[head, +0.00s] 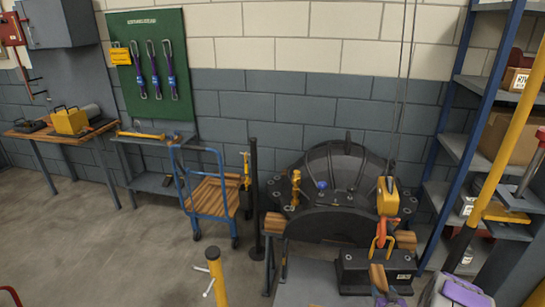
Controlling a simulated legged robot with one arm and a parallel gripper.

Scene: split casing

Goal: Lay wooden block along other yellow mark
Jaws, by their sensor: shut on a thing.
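A wooden block (378,277) shows at the lower right, tilted, its upper end just in front of a black block-shaped base. My gripper (386,298) is at the bottom edge, shut on the block's lower part. The fingers are small and partly cut off. A grey surface (303,291) lies to the left of the block. I cannot make out a clear yellow mark on it. The dark split casing (335,225) stands behind, with wooden pieces at its left (275,223) and right (405,240).
A yellow hoist hook block (388,197) hangs on cables above the black base (355,270). A yellow post (216,275) stands at front left, a dark post (255,200) behind it. A blue cart (208,192) and shelving (460,150) flank the casing. Floor at left is clear.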

